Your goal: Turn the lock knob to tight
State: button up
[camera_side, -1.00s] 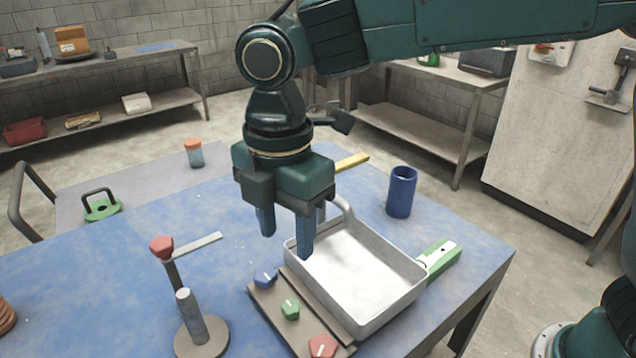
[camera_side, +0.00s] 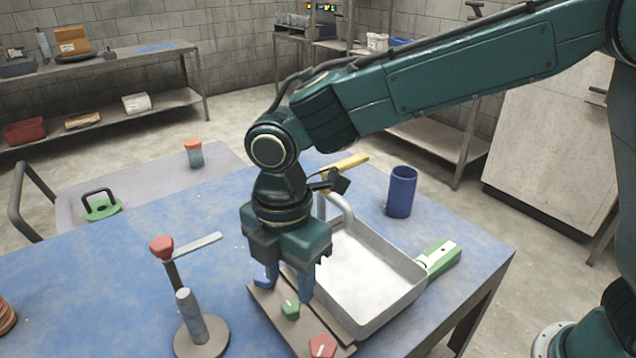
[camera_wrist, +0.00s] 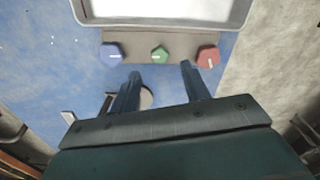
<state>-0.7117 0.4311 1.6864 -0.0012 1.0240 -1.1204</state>
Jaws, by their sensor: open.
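A brown panel (camera_side: 322,314) carries three knobs with white marks: a blue knob (camera_side: 262,276), a green knob (camera_side: 290,309) and a red knob (camera_side: 322,346). I see no readable lettering to tell which is the lock knob. My gripper (camera_side: 289,284) points down, open, low over the panel near the green knob. One finger partly covers the blue knob in the side view. In the wrist view the green knob (camera_wrist: 159,53) appears just beyond the gap between the fingertips (camera_wrist: 160,70), with the blue knob (camera_wrist: 112,55) left and the red knob (camera_wrist: 208,56) right. Contact cannot be told.
A white tray (camera_side: 375,310) stands right behind the panel. A blue cup (camera_side: 401,192) and a green block (camera_side: 440,257) stand to the right.

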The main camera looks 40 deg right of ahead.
aim_at(291, 306)
jog(key=shift+f, duration=2.8)
jog(key=shift+c, duration=0.3)
jog(key=c, duration=0.9)
